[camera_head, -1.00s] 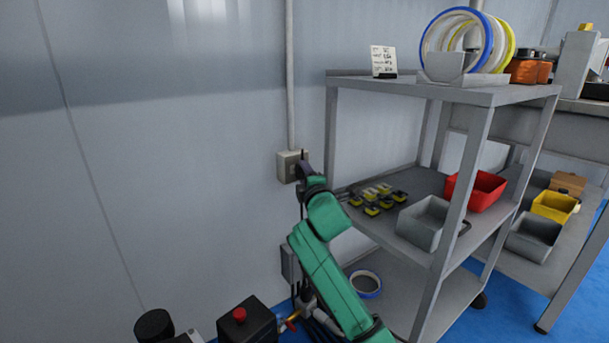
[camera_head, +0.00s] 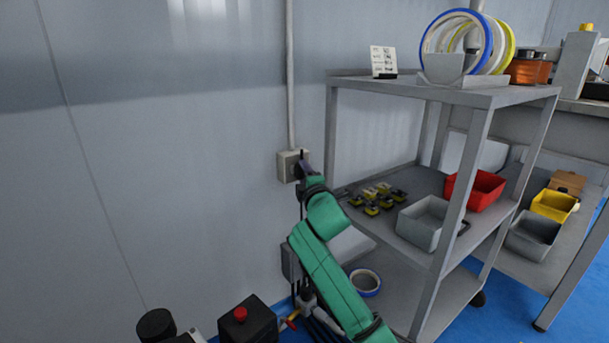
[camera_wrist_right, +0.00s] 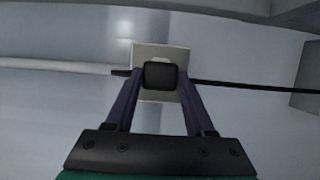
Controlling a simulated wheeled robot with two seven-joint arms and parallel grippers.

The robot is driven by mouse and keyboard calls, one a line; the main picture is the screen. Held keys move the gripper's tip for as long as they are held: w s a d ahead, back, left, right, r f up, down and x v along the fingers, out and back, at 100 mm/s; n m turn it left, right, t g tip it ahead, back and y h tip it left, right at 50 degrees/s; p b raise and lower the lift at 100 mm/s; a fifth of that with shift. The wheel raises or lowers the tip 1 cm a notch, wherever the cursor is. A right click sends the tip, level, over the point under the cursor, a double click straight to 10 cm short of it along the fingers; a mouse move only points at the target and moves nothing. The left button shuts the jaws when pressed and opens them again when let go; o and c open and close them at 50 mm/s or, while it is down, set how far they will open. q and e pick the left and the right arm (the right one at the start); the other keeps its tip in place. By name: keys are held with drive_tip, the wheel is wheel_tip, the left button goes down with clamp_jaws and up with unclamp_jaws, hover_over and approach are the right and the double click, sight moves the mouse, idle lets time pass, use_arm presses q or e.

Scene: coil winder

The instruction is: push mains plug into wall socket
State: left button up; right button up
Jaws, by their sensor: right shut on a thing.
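The wall socket (camera_head: 287,166) is a beige box on the grey wall, below a vertical conduit. It also shows in the right wrist view (camera_wrist_right: 150,52), behind the plug. The mains plug (camera_wrist_right: 160,76) is a dark block between the fingers of my right gripper (camera_wrist_right: 158,84), with a dark cable running to the right. My right gripper (camera_head: 303,170) is shut on the plug and is right at the socket's front. The plug hides the socket's face, so I cannot tell how deep its pins sit. My left gripper is not in view.
A grey shelf cart (camera_head: 450,95) stands close to the right of my right arm, holding a red bin (camera_head: 476,190), grey bins and coils. A black box with a red button (camera_head: 246,320) is at the bottom. The wall left of the socket is clear.

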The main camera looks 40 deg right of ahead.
drive_tip(key=shift+w, duration=0.35)
drive_tip(key=o, duration=1.3)
drive_tip(key=shift+c, duration=0.2)
drive_tip(key=shift+s+a, duration=0.15)
drive_tip(key=shift+s, duration=0.15)
drive_tip(key=p+v, duration=0.3)
drive_tip(key=v, duration=1.1)
drive_tip(key=shift+p, duration=0.4)
drive_tip(key=shift+f, duration=0.1)
